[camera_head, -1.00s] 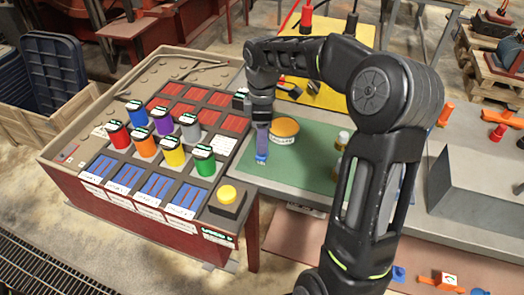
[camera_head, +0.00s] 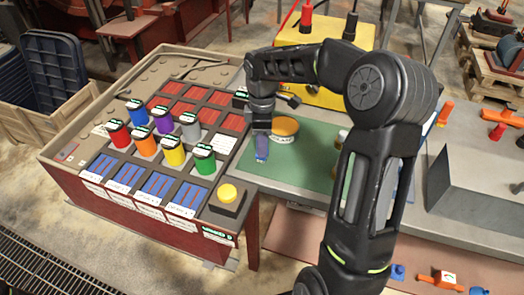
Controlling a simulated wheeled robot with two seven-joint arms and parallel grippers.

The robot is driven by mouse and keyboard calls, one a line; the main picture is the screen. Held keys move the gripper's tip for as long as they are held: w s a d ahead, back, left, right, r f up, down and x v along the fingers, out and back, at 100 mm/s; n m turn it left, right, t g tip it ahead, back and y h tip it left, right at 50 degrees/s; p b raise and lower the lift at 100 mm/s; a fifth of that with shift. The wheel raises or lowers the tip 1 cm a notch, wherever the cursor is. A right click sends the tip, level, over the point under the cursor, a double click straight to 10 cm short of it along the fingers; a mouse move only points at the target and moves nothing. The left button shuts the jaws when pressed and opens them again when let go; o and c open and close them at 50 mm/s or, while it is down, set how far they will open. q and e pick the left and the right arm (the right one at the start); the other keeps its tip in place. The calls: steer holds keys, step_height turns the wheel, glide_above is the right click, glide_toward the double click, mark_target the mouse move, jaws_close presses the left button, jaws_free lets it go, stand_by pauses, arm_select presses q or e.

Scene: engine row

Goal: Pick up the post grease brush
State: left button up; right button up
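A slim blue item (camera_head: 262,148), which looks like the post grease brush, is on the green mat (camera_head: 306,165) just left of an orange-topped round tub (camera_head: 284,130). My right gripper (camera_head: 262,128) points down at the top of the blue item and hides its upper end. I cannot tell whether the fingers are closed on it or only around it. My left gripper is not in view.
A rack holds several coloured cans, such as a green one (camera_head: 203,160), left of the mat. A yellow button box (camera_head: 228,198) sits at its near right corner. Small bottles (camera_head: 342,140) stand behind my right forearm. A grey block (camera_head: 475,180) is at right.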

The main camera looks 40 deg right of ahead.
jaws_close()
steer(key=shift+r, duration=0.1)
stand_by(0.4)
step_height(320, 180, up, 10)
steer(key=shift+f+b, duration=0.1)
steer(key=shift+b, duration=0.3)
stand_by(0.5)
